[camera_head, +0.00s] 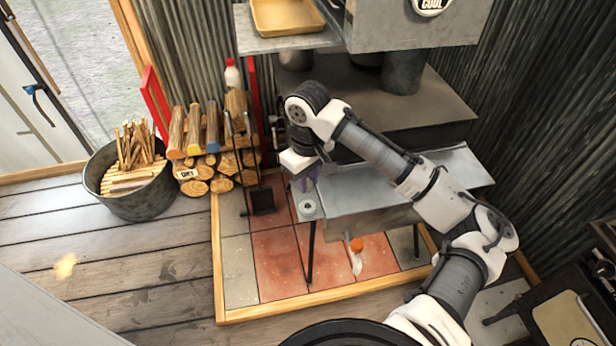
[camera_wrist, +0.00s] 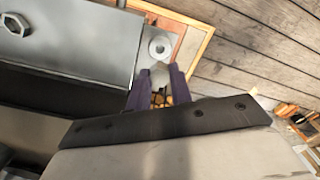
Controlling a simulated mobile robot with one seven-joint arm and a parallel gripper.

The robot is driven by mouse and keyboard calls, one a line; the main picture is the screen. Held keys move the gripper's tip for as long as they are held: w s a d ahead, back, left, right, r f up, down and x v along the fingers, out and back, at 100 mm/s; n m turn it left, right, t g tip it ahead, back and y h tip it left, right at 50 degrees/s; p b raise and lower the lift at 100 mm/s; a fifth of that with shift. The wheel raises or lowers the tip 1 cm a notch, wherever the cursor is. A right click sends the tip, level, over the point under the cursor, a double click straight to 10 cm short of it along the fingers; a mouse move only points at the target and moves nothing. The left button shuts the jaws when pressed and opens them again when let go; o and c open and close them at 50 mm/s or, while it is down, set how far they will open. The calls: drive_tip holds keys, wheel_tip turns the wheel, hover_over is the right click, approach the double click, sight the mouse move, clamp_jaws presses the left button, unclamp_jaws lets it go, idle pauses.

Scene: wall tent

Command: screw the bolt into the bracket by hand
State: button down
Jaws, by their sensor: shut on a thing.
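My gripper (camera_head: 305,182) has purple fingers and points down at the left end of the metal table. In the wrist view its fingertips (camera_wrist: 158,80) are closed on a small grey piece (camera_wrist: 161,72), which looks like the bolt; its shape is mostly hidden. The bracket (camera_head: 307,210) looks like a small grey plate with a pale round ring, sticking out at the table's left end. It also shows in the wrist view (camera_wrist: 159,48), just beyond the fingertips. I cannot tell whether the bolt touches it.
The metal table (camera_head: 395,185) stands over red and grey tiles. A firewood rack (camera_head: 205,165) and a tub of kindling (camera_head: 140,195) stand left. A small orange-capped bottle (camera_head: 356,247) is below the table. Metal shelving (camera_head: 300,43) rises behind my arm. Floorboards at left are mostly clear.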

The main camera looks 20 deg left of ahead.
drive_tip(key=shift+r, duration=0.1)
drive_tip(key=shift+f+b, duration=1.1)
drive_tip(key=shift+f, duration=1.4)
drive_tip(key=shift+f+p, duration=0.75)
drive_tip(key=shift+p, duration=0.15)
idle(2.2)
drive_tip(key=c, duration=1.2)
unclamp_jaws()
drive_tip(key=shift+o, duration=0.2)
wheel_tip(320, 180, up, 6)
drive_tip(key=p, duration=0.5)
